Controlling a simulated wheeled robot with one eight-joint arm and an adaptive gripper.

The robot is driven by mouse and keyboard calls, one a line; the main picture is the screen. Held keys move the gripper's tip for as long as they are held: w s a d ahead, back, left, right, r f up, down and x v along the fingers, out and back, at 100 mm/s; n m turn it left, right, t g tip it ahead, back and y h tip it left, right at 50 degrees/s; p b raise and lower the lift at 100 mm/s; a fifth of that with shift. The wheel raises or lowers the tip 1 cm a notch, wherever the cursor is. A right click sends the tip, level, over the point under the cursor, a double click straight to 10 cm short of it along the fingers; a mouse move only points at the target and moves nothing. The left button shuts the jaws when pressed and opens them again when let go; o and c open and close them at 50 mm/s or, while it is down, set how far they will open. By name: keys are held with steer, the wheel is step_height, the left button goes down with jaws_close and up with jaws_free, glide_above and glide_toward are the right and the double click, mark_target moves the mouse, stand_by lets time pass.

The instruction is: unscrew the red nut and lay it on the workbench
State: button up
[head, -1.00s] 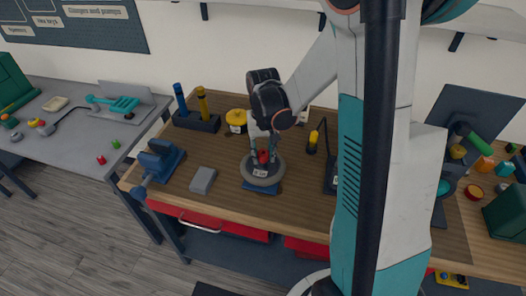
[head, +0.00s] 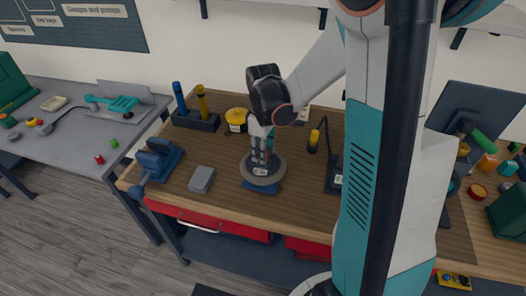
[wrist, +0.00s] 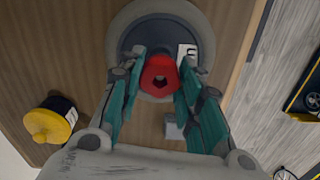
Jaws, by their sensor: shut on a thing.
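The red nut (wrist: 160,76) shows between my fingertips in the wrist view, with a dark hole in its middle. My gripper (head: 262,157) is shut on it, one finger on each side. Behind the nut is a round grey wheel-like disc (wrist: 124,28) with a dark centre; it also shows in the head view (head: 262,179), on a blue base on the wooden workbench (head: 222,160). The fingers mostly hide the nut in the head view. I cannot tell whether the nut still touches the thread.
A grey block (head: 202,179) and a blue vise (head: 157,162) stand left of the disc. A yellow-lidded jar (head: 237,119) and a dark holder (head: 196,121) are behind. A yellow-handled tool (head: 314,140) stands to the right. Bare wood lies between the block and the disc.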

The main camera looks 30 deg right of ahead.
steer(key=n, duration=0.5)
steer(key=shift+f+b, duration=0.1)
steer(key=shift+b, duration=0.2)
steer(key=n, duration=0.5)
steer(key=o, duration=1.1)
step_height(320, 180, up, 12)
